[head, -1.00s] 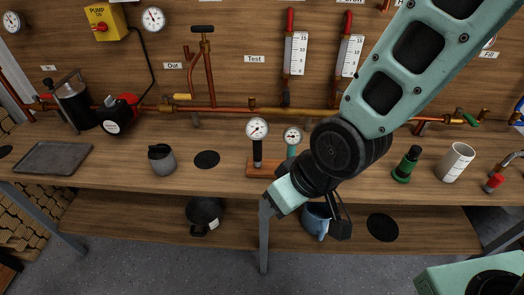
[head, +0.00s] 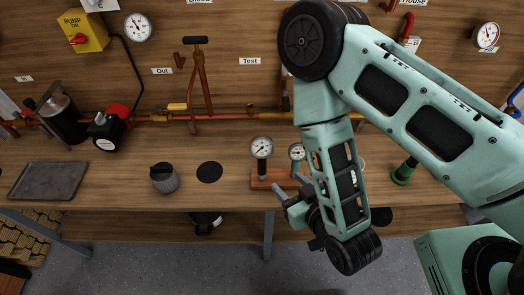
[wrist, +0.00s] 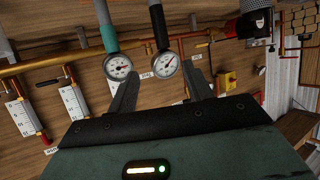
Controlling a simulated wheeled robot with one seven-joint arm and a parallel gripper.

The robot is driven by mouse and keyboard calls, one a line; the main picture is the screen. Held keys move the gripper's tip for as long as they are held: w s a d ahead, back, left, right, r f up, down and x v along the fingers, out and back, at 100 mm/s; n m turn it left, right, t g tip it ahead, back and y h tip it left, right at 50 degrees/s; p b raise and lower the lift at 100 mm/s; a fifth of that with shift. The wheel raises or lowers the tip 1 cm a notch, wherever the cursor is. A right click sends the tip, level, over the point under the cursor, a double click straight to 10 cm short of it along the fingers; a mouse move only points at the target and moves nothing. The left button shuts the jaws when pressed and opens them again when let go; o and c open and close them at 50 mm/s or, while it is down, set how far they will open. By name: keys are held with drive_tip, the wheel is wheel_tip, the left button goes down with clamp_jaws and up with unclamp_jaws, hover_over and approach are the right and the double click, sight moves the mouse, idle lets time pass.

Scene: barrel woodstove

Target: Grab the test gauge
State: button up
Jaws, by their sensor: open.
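Two round white-faced gauges stand upright in a wooden block (head: 262,184) on the bench. The left gauge has a black stem (head: 262,148), and the other has a teal stem (head: 297,152). I cannot tell by a label which is the test gauge. My gripper (head: 287,191) is open and empty at the block's front, by the bench edge. In the wrist view the picture is turned over: the black-stemmed gauge (wrist: 166,65) shows between the fingers of my gripper (wrist: 163,76), and the teal-stemmed gauge (wrist: 118,67) shows beside the left finger, both apparently beyond the fingertips.
Copper pipe (head: 235,116) runs along the back wall under a "Test" label (head: 250,61). A dark grey cup (head: 164,179), a black disc (head: 209,172) and a tray (head: 48,180) lie to the left. A green-based item (head: 404,171) stands right.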

sight(265, 160)
drive_tip(key=b+x, duration=1.1)
drive_tip(key=b, duration=0.1)
drive_tip(key=shift+w+a, duration=0.2)
drive_tip(key=shift+p+x, duration=0.85)
drive_tip(key=shift+x, duration=2)
drive_tip(key=shift+s+a+f, duration=0.1)
drive_tip(key=shift+s+a, duration=0.05)
drive_tip(key=shift+a, duration=0.05)
clamp_jaws()
